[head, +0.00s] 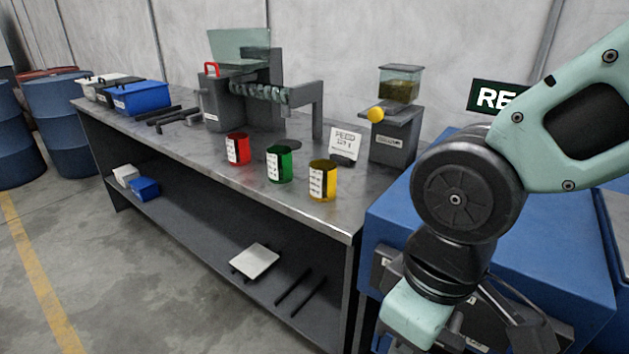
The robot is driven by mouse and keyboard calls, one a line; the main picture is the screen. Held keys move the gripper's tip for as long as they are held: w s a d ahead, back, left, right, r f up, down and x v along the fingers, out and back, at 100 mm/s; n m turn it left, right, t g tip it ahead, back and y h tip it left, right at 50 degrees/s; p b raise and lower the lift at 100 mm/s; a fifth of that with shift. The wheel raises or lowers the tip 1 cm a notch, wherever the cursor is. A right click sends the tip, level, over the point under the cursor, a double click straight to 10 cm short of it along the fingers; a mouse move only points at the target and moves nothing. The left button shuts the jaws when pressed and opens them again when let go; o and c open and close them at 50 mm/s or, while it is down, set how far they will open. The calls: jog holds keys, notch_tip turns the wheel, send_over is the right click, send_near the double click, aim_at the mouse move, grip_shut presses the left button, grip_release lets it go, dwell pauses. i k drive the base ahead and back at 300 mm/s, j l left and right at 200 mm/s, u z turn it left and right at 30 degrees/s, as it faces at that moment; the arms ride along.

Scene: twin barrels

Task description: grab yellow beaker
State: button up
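The yellow beaker (323,181) stands upright near the front right edge of the grey workbench (220,150). It has a white label with markings on its side. A green beaker (279,164) and a red beaker (238,149) stand to its left in a slanting row, apart from each other. My arm comes in from the right and bends down in front of the blue cabinet. My gripper is at or past the bottom edge of the view, below and to the right of the yellow beaker, and its fingers cannot be made out.
A dispenser with a yellow ball (376,114) stands behind the yellow beaker, beside a small sign (345,143). A machine with a coil (258,93) stands at the back. A blue cabinet (385,213) adjoins the bench's right end. Open floor (150,270) lies in front.

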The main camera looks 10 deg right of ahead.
aim_at(322, 172)
jog(key=j+z, duration=0.1)
jog(key=z, duration=0.5)
jog(key=i+j+z, duration=0.1)
jog(key=j+z, duration=0.3)
jog(key=j, duration=0.15)
jog(key=j+z, duration=0.35)
jog(key=j, duration=0.2)
jog(key=j+z, duration=0.1)
jog(key=j, duration=1)
